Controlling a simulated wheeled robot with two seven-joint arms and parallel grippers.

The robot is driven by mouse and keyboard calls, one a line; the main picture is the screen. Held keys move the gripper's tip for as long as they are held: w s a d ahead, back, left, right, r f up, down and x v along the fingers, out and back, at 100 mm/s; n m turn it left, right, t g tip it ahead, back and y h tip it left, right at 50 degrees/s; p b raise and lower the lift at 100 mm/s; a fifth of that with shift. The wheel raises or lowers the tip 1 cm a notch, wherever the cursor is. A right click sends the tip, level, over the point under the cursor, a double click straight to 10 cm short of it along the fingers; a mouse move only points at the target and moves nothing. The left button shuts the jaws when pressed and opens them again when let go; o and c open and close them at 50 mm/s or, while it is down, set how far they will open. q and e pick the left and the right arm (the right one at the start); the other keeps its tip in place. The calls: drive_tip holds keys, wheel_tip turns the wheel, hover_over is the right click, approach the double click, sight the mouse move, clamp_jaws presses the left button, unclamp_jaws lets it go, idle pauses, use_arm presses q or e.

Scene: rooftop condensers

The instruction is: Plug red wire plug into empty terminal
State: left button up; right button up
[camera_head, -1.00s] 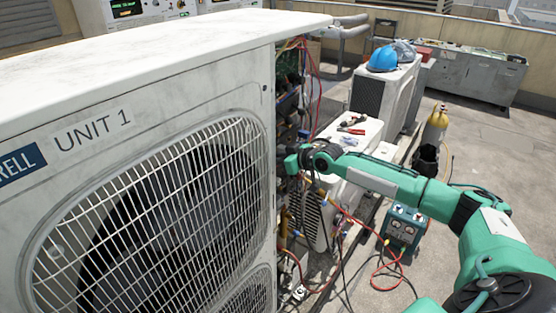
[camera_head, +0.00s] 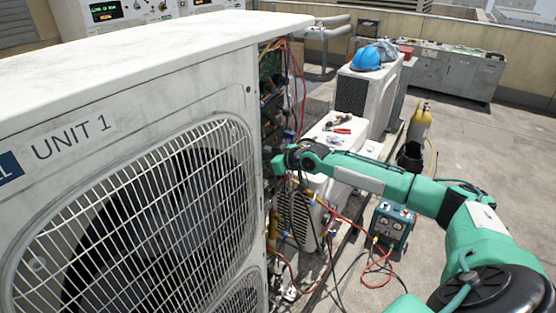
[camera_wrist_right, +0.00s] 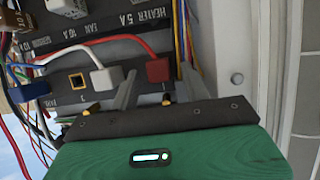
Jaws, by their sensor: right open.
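In the right wrist view the red plug (camera_wrist_right: 157,70) is at the right end of a dark terminal strip, with a red wire rising from it to the left. I cannot tell how deep it sits. My right gripper (camera_wrist_right: 159,72) is open, its two grey fingers on either side of the red plug. An empty terminal (camera_wrist_right: 77,81), a square orange-rimmed socket, is left of the white plug (camera_wrist_right: 106,78). In the head view my right gripper (camera_head: 275,163) is at the open side of Unit 1 (camera_head: 130,150), too small to make out. My left gripper is not in view.
A blue plug (camera_wrist_right: 30,91) sits at the strip's left end. Loose coloured wires crowd the left, and another bundle runs behind the right finger. A white metal panel (camera_wrist_right: 230,45) borders the right. In the head view a gauge box (camera_head: 393,225) with hoses stands on the roof.

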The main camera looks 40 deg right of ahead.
drive_tip(key=b+v, duration=0.5)
drive_tip(key=v, duration=0.8)
drive_tip(key=shift+d, duration=0.1)
